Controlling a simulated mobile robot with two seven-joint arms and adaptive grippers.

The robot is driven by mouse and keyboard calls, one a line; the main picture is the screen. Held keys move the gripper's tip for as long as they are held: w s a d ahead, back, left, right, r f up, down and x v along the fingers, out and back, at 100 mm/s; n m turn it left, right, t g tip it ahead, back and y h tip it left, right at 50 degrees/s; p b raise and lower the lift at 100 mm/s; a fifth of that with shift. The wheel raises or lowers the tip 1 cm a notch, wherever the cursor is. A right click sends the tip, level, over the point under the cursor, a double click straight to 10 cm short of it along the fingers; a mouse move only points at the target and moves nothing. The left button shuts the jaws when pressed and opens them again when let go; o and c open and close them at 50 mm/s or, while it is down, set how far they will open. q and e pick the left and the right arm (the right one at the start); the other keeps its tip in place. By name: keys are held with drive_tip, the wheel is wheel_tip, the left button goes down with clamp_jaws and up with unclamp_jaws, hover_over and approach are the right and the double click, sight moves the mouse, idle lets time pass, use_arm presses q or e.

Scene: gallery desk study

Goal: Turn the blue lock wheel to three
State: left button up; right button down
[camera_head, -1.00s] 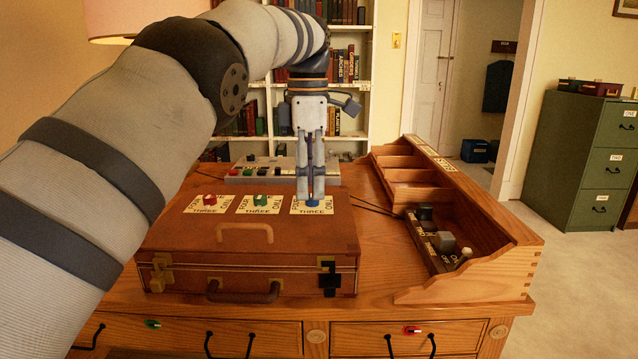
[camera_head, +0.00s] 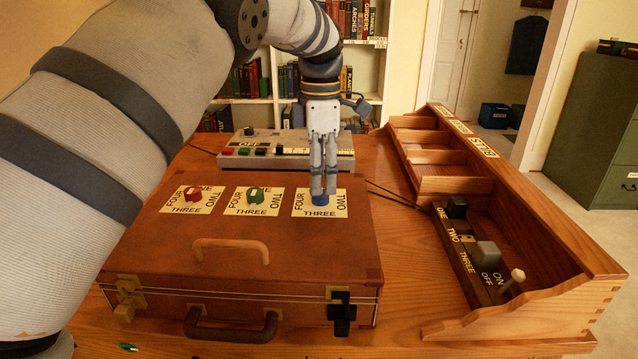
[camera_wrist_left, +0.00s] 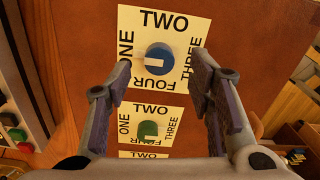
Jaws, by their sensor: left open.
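The blue lock wheel (camera_head: 320,199) sits on a cream card marked ONE to FOUR (camera_head: 335,212), on top of a brown leather case (camera_head: 215,260). In the left wrist view the blue wheel (camera_wrist_left: 160,57) shows a white mark on its face, pointing left toward ONE; THREE is on the right. My left gripper (camera_head: 323,190) points down at the wheel, its fingertips covering part of it. In the left wrist view my left gripper (camera_wrist_left: 160,75) is open, one finger on each side of the wheel, not clearly touching it. My right gripper is not in view.
A red wheel (camera_head: 192,194) and a green wheel (camera_head: 256,194) stand on similar cards to the left. The case has a tan top handle (camera_head: 232,245). A grey button box (camera_head: 285,155) lies behind. A wooden organiser with switches (camera_head: 530,230) stands at the right.

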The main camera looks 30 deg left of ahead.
sight(320, 197)
use_arm(q)
drive_tip(key=shift+f, duration=1.6)
drive_tip(key=shift+c, duration=0.6)
clamp_jaws()
